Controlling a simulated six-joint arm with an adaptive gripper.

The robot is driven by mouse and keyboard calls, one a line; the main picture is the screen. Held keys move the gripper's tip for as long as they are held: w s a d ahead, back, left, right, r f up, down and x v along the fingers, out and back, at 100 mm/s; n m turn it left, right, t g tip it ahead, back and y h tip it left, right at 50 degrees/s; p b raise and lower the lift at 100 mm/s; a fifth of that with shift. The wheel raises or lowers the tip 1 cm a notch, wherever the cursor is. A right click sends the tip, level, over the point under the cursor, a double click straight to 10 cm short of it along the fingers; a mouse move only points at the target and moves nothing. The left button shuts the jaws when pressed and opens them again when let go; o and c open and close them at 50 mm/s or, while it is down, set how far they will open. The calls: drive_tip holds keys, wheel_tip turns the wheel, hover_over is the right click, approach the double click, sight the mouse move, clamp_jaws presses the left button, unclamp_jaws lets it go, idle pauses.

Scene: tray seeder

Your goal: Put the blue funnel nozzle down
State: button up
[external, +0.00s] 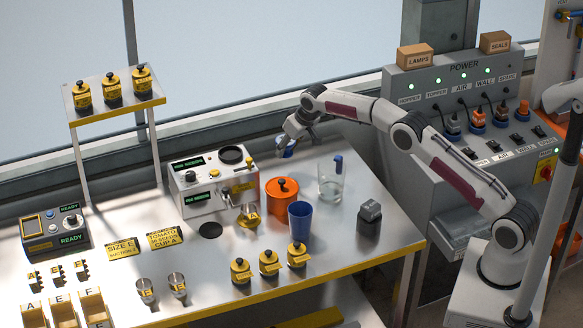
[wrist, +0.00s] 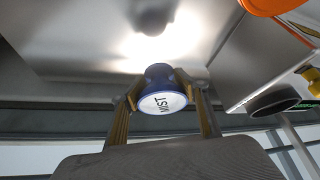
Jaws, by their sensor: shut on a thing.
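The blue funnel nozzle (wrist: 160,88) is between the two fingers of my gripper (wrist: 162,95) in the wrist view. Its round white end face carries dark lettering and faces the camera. My gripper is shut on it. In the external view my gripper (external: 290,143) hangs over the back of the metal bench, between the white machine and the glass beaker, and a bit of the blue nozzle (external: 286,153) shows below the fingers. I cannot tell whether the nozzle touches the bench.
The white machine (external: 200,200) is left of my gripper, with the orange lidded pot (external: 272,203) in front and the glass beaker (external: 330,185) to the right. A blue cup (external: 300,222) and grey block (external: 369,217) stand nearer the front. Bare bench (wrist: 85,40) surrounds the nozzle.

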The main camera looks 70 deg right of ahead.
sight(284, 168)
drive_tip(key=shift+f, duration=0.4)
drive_tip(key=shift+f, duration=2.65)
drive_tip(key=shift+f, duration=0.15)
drive_tip(key=o, duration=1.2)
drive_tip(key=shift+v, duration=0.9)
drive_tip(key=v, duration=1)
drive_tip(key=shift+r, duration=0.3)
